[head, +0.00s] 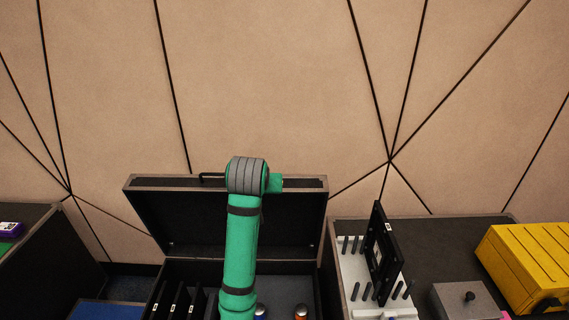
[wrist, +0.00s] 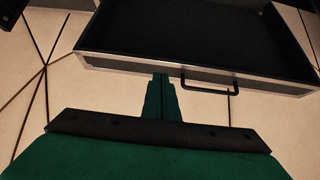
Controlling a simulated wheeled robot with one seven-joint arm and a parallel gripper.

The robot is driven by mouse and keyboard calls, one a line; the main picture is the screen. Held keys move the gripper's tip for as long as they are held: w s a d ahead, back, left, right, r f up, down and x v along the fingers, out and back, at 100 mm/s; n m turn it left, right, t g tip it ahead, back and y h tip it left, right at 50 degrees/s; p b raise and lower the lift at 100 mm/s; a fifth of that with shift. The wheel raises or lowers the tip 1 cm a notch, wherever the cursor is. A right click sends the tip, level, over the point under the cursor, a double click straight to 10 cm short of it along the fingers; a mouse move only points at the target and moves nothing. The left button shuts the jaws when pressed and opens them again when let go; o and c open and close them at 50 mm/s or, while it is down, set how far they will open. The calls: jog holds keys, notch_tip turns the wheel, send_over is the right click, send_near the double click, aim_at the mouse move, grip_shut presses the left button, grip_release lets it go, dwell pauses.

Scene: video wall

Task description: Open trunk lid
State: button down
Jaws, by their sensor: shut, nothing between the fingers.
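The trunk lid (head: 170,218) stands raised at the back of the black trunk in the head view, its dark inside facing me. In the wrist view the lid (wrist: 135,65) shows its metal-edged rim and a black handle (wrist: 211,88). My gripper (wrist: 160,76) is shut and empty. Its fingertips are at the lid's rim, just left of the handle; I cannot tell whether they touch it. In the head view my green arm reaches over the lid's top edge and hides the gripper's fingers. The trunk body (head: 153,296) is open below.
Dark panels (head: 178,299) and small round-topped items (head: 301,312) sit inside the trunk. To the right, a table (head: 440,240) holds a white peg rack (head: 350,262), an upright black frame (head: 384,250), a grey box (head: 465,302) and a yellow case (head: 525,265). A patterned wall stands close behind.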

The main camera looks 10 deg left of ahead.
jog(key=s+d+f+t+h, duration=0.1)
jog(key=s+d+f, duration=0.1)
jog(key=d+f, duration=0.45)
jog(key=s+d+f+t, duration=0.1)
jog(key=s+d+f, duration=0.2)
jog(key=f, duration=0.6)
jog(key=s+d+f+h, duration=0.15)
jog(key=d+f, duration=0.25)
jog(key=f, duration=0.4)
jog(key=s+d+f+t, duration=0.1)
jog(key=s+d+f, duration=0.45)
jog(key=s, duration=0.35)
jog(key=s+d+f+t+y, duration=0.1)
jog(key=s+d+f, duration=0.1)
jog(key=s, duration=0.7)
jog(key=s+d+f+t, duration=0.1)
jog(key=s+f, duration=0.1)
jog(key=s, duration=0.7)
jog(key=s+r+m, duration=0.1)
jog(key=s+r, duration=0.3)
jog(key=s, duration=0.4)
jog(key=s+d+r+m+t, duration=0.1)
jog(key=s+r, duration=0.4)
jog(key=s, duration=0.4)
jog(key=shift+s, duration=0.15)
jog(key=c, duration=2.1)
grip_release()
jog(key=shift+s+r+m+h, duration=0.25)
jog(key=shift+r+m, duration=0.05)
jog(key=shift+r, duration=0.05)
